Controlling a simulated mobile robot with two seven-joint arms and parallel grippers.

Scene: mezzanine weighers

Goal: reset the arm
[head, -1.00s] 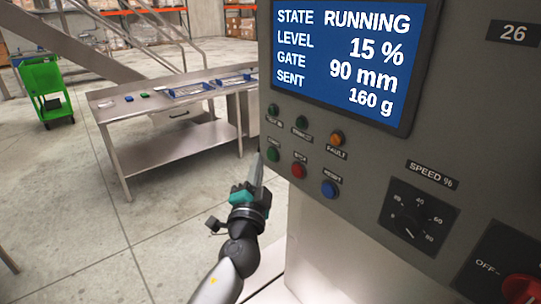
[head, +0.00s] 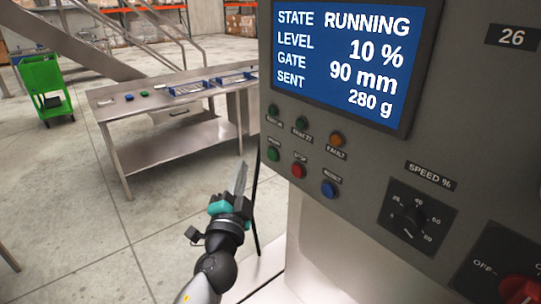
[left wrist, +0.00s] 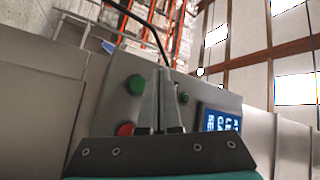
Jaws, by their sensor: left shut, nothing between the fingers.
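My left gripper (head: 241,165) is shut and empty, fingers pointing up, to the left of the control panel (head: 365,165) and apart from it in the head view. Its closed fingers also show in the left wrist view (left wrist: 163,75), with a green button (left wrist: 135,85) and a red button (left wrist: 126,130) to their left. The panel's screen (head: 343,60) reads RUNNING, level 10 %, gate 90 mm, sent 280 g. Below it are green, red (head: 299,171) and blue (head: 329,189) buttons and an orange fault lamp (head: 337,139). My right gripper is not in view.
A steel table (head: 170,150) with blue trays (head: 188,90) stands behind at the left. A green cart (head: 42,85) is at the far left. A black cable (head: 255,190) hangs beside my gripper. The speed dial (head: 412,220) is at the panel's lower right. Floor at left is clear.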

